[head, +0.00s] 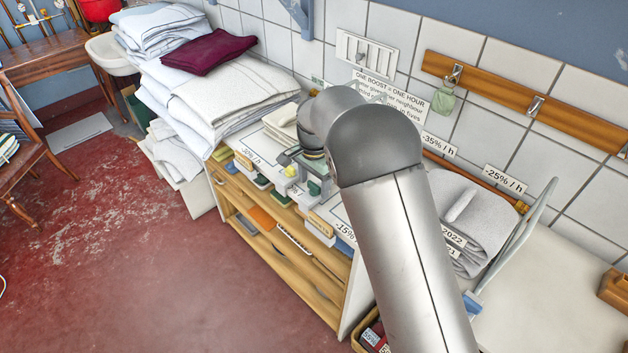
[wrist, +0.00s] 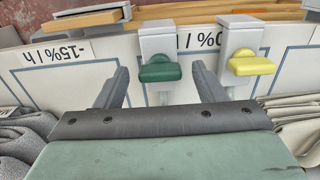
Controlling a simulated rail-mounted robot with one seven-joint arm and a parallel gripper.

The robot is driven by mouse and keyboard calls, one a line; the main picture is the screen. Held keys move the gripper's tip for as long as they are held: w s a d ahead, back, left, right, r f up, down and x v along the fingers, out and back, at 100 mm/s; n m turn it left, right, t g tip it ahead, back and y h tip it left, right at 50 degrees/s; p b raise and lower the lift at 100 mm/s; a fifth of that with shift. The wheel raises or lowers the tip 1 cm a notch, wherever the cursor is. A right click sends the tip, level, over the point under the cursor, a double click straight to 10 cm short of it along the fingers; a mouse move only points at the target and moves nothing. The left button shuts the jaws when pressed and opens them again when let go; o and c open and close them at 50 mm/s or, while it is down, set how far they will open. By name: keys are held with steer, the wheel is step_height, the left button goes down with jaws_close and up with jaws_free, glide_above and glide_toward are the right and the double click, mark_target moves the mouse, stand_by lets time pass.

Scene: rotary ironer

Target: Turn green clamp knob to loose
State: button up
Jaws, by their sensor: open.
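The green clamp knob (wrist: 160,69) sits on a light grey clamp post in the wrist view. It is a flat, wide knob, and its long side lies roughly across the picture. My gripper (wrist: 160,85) is open, with one finger on each side below the green knob. The fingers appear apart from the knob, and nothing is between them except part of the clamp post. In the head view the green knob (head: 314,187) shows small beside my arm, which hides most of my gripper.
A yellow knob (wrist: 250,66) on a similar post stands to the right of the green one. Labels such as "-15% / h" (wrist: 60,52) lie on the white top. Folded grey cloth (head: 470,225) and piled linen (head: 215,95) lie nearby. Shelves (head: 280,235) run below.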

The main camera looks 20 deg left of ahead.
steer(key=shift+f, duration=0.15)
steer(key=c, duration=1)
